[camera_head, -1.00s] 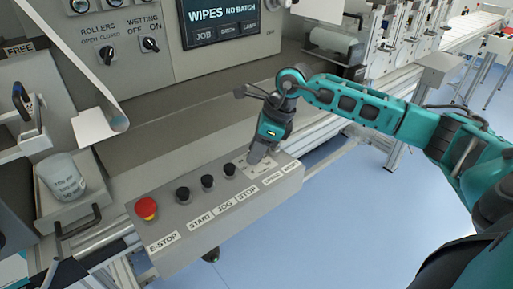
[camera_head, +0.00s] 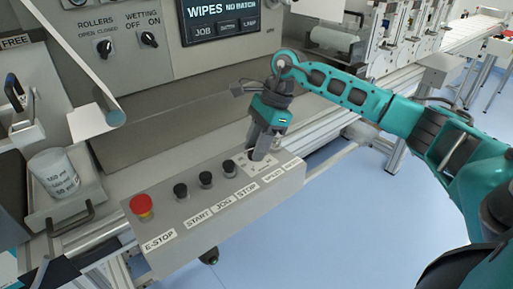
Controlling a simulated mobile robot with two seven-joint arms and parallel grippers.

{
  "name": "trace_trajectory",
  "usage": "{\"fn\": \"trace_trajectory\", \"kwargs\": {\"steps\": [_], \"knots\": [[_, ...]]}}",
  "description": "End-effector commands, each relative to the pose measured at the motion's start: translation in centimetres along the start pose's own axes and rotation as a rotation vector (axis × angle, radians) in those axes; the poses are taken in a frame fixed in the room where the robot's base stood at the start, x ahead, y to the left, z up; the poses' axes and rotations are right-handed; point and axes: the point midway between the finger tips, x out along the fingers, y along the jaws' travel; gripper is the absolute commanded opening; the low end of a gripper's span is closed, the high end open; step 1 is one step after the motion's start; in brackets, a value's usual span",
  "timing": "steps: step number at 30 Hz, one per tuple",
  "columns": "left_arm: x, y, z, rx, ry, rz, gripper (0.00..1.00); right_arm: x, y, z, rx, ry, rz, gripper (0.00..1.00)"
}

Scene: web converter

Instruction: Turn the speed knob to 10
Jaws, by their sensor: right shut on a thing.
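The control box (camera_head: 215,225) stands at the front of the machine, with labels along its sloped top. The speed knob's dial plate (camera_head: 267,170) is near its right end, above the SPEED label (camera_head: 272,175). My right gripper (camera_head: 260,152) points down over this dial and is shut on the speed knob. The fingers hide the knob, so its pointer and setting cannot be read. My left gripper is not in view.
Black START, JOG and STOP buttons (camera_head: 205,179) and a red E-STOP button (camera_head: 141,205) sit left of the dial. A screen panel (camera_head: 222,22) and ROLLERS and WETTING switches are behind. A beaker (camera_head: 55,173) stands at left.

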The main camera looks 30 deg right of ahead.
Motion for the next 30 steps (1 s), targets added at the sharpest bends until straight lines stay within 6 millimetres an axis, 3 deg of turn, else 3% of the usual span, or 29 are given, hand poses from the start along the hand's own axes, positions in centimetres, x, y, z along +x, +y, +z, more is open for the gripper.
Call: {"fn": "trace_trajectory", "kwargs": {"steps": [12,29,30], "knots": [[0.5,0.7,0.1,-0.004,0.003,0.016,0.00,0.0,-0.2,0.0,-0.185,0.001,0.075,0.05],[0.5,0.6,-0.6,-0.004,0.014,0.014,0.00,-0.1,-0.2,0.0,-0.212,0.001,0.086,0.05],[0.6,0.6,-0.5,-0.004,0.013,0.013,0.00,-0.1,-0.2,0.0,-0.211,0.001,0.086,0.39]]}}
